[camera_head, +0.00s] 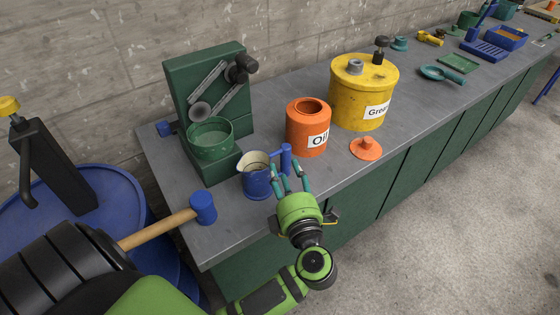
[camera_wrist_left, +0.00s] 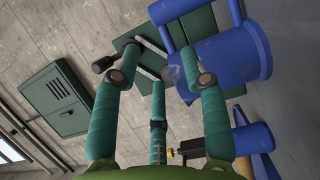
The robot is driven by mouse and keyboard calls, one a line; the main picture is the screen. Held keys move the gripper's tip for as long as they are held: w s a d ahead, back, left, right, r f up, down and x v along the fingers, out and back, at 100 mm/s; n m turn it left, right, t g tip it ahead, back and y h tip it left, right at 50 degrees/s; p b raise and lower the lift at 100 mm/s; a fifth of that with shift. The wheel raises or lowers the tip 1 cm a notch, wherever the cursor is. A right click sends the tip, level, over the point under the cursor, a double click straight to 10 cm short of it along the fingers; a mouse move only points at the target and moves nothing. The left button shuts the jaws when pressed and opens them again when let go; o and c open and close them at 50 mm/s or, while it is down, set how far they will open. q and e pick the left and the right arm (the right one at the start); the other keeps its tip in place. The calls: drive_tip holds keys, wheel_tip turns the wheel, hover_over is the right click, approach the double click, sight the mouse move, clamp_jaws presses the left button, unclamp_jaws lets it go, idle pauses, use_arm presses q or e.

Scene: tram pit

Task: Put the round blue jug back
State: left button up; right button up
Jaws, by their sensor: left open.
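The round blue jug (camera_head: 257,183) stands upright on the grey workbench near its front edge, with a pale inside and its handle on the right. It also shows at the upper right of the left wrist view (camera_wrist_left: 235,60). My left gripper (camera_head: 289,174) is open, its teal fingers spread just right of the jug by the handle. In the left wrist view the fingers (camera_wrist_left: 160,65) reach toward the handle side; I cannot tell whether any touches it. Nothing is gripped. My right gripper is not in view.
A green stand (camera_head: 178,90) with a green bowl (camera_head: 210,138) is behind the jug. An orange oil canister (camera_head: 307,135), its orange lid (camera_head: 366,148) and a yellow grease drum (camera_head: 362,95) stand to the right. A blue-headed mallet (camera_head: 203,207) lies left of the jug.

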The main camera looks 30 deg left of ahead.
use_arm(q)
drive_tip(key=shift+b+v, duration=0.4)
drive_tip(key=shift+v, duration=1.8)
drive_tip(key=w+d+f+m+t+h, duration=0.25)
drive_tip(key=d+f+m+h, duration=0.2)
drive_tip(key=f+m, duration=0.4)
drive_tip(key=w+d+f+m+t+h, duration=0.2)
drive_tip(key=d+f+m+t+h, duration=0.15)
drive_tip(key=f+m+h, duration=0.45)
drive_tip(key=s+d+f+m+g+h, duration=0.1)
drive_tip(key=s+f+m+g, duration=0.2)
drive_tip(key=f, duration=0.4)
drive_tip(key=s+d+f+m+g+h, duration=0.1)
drive_tip(key=s+f+m, duration=0.1)
drive_tip(key=f+m, duration=0.35)
drive_tip(key=s+a+f+m+g, duration=0.2)
drive_tip(key=s+f+g, duration=0.2)
drive_tip(key=s+f, duration=0.55)
drive_tip(key=s+a+f+m+g, duration=0.1)
drive_tip(key=s+a+f+g, duration=0.25)
drive_tip(key=s+f, duration=0.55)
drive_tip(key=s+a+f+m+g, duration=0.1)
drive_tip(key=s+a+f+g, duration=0.1)
drive_tip(key=s, duration=0.5)
drive_tip(key=s+a+f+m+g+y, duration=0.1)
drive_tip(key=s+a+f+g, duration=0.2)
drive_tip(key=s, duration=0.4)
drive_tip(key=shift+s+a+f+g, duration=0.15)
drive_tip(key=shift+s+f+g, duration=0.2)
drive_tip(key=shift+f, duration=0.4)
